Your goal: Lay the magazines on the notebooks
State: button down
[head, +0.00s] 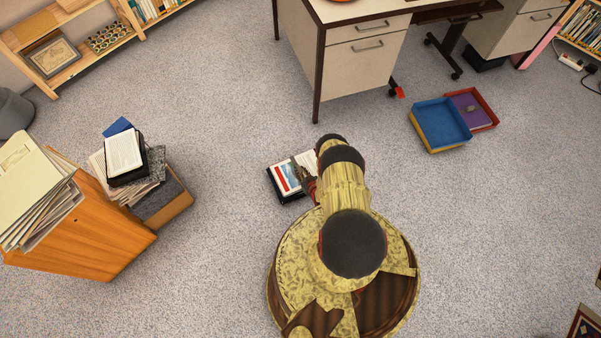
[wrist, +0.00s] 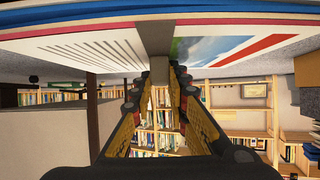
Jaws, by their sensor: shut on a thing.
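A thin open magazine (head: 283,178) with white, red and blue on its pages shows in the head view, just left of my arm. In the wrist view the magazine (wrist: 240,45) spans the top of the picture, with a lined page on the left and a coloured picture on the right. My gripper (wrist: 160,72) is shut on it near the middle. In the head view my gripper (head: 306,180) is partly hidden by my arm. A dark edge, possibly a notebook (head: 287,198), shows under the magazine; I cannot tell whether they touch.
A blue tray (head: 440,125) and a red tray (head: 487,105) lie on the floor at right. A desk (head: 345,50) stands behind. Carpet between is clear.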

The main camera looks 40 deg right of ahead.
jog(key=shift+w+d, duration=0.1)
jog(key=c, duration=1.8)
grip_release()
jog(key=shift+f, duration=0.15)
jog(key=shift+o, duration=0.3)
